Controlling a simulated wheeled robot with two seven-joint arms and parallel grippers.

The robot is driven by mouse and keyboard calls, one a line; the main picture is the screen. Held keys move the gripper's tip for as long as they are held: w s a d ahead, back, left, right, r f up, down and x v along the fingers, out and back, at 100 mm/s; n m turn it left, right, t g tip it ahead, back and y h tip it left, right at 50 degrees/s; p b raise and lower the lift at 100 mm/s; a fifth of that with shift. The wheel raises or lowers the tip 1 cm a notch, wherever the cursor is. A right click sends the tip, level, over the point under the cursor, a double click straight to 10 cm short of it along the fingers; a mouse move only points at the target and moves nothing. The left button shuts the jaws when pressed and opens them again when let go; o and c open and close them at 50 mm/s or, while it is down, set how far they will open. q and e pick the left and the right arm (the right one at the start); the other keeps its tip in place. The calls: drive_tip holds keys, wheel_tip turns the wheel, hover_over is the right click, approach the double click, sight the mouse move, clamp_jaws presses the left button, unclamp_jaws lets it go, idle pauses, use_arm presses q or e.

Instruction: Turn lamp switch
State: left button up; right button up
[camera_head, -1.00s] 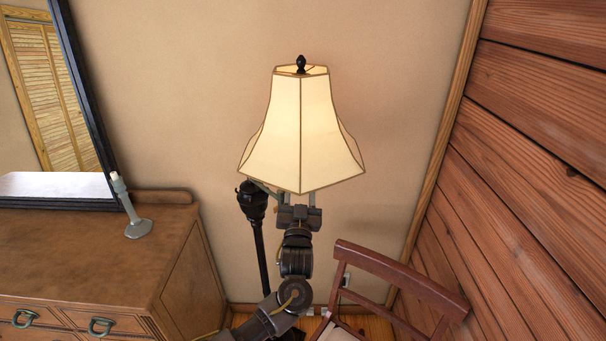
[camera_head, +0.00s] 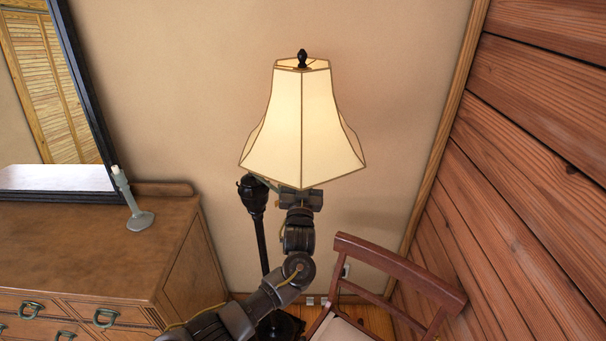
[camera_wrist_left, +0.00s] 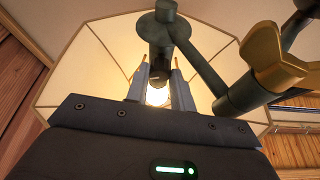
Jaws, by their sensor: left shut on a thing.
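The floor lamp has a lit cream shade (camera_head: 302,125) with brown edging, a dark finial and a black post (camera_head: 259,235). My left gripper (camera_wrist_left: 160,74) is under the shade. In the head view the shade's lower edge hides its fingers. In the left wrist view the two fingers are shut on a dark upright cylindrical lamp part (camera_wrist_left: 161,50), one finger on each side. The glowing bulb (camera_wrist_left: 157,96) shows between them. A gold wing-shaped piece (camera_wrist_left: 270,58) is at the right, apart from the fingers. I cannot tell which part is the switch. My right gripper is not in view.
A wooden dresser (camera_head: 95,245) with a mirror (camera_head: 85,90) and a grey candlestick (camera_head: 133,205) stands at the left. A reddish wooden chair (camera_head: 395,270) is at the lower right, close to my arm. A plank wall (camera_head: 540,150) closes off the right side.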

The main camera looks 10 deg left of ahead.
use_arm(q)
drive_tip(key=shift+m+h, duration=0.3)
drive_tip(key=shift+m, duration=0.5)
drive_tip(key=shift+s+a+r+m+h, duration=0.1)
drive_tip(key=shift+m+h, duration=0.65)
drive_tip(key=shift+m, duration=0.6)
drive_tip(key=shift+w+a+f+m+h, duration=0.1)
drive_tip(key=shift+m+h, duration=0.6)
drive_tip(key=shift+m, duration=0.6)
drive_tip(key=shift+s+r+m+h, duration=0.1)
drive_tip(key=shift+m+h, duration=0.65)
drive_tip(key=shift+m, duration=0.6)
drive_tip(key=shift+m+g, duration=0.3)
drive_tip(key=o, duration=1)
drive_tip(key=shift+d, duration=0.1)
